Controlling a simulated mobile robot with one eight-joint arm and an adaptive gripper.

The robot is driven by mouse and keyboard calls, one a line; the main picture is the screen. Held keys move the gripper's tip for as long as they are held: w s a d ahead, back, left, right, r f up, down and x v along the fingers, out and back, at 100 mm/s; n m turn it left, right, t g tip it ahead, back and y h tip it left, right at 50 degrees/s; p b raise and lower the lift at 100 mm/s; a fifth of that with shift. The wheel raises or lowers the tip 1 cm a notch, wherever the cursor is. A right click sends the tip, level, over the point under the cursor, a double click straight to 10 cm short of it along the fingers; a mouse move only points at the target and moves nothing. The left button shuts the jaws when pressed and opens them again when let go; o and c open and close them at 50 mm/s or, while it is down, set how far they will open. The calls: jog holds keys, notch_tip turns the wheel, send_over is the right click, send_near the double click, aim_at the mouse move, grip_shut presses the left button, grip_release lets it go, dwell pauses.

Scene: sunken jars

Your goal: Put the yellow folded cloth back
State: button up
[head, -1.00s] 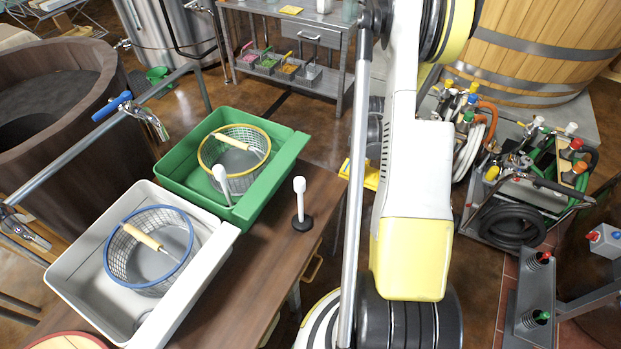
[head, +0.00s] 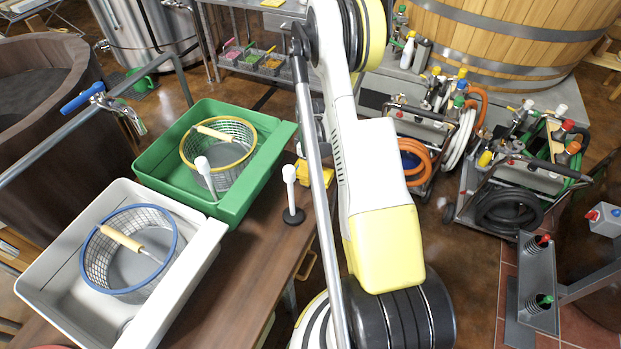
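A small flat yellow piece, which looks like the yellow folded cloth (head: 273,3), lies on the metal cart top at the upper edge of the head view. It is cut by the picture edge. My arm crosses the middle of the view and its upper end runs out of the top. My gripper is not in view, so its state and anything it holds are hidden.
A green tub (head: 157,175) and a white tub (head: 45,285), each with a wire basket, stand on a wooden bench (head: 250,270). A white-topped post (head: 290,190) stands beside them. Hose carts (head: 510,205) stand on the right. Brown floor (head: 450,265) lies between.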

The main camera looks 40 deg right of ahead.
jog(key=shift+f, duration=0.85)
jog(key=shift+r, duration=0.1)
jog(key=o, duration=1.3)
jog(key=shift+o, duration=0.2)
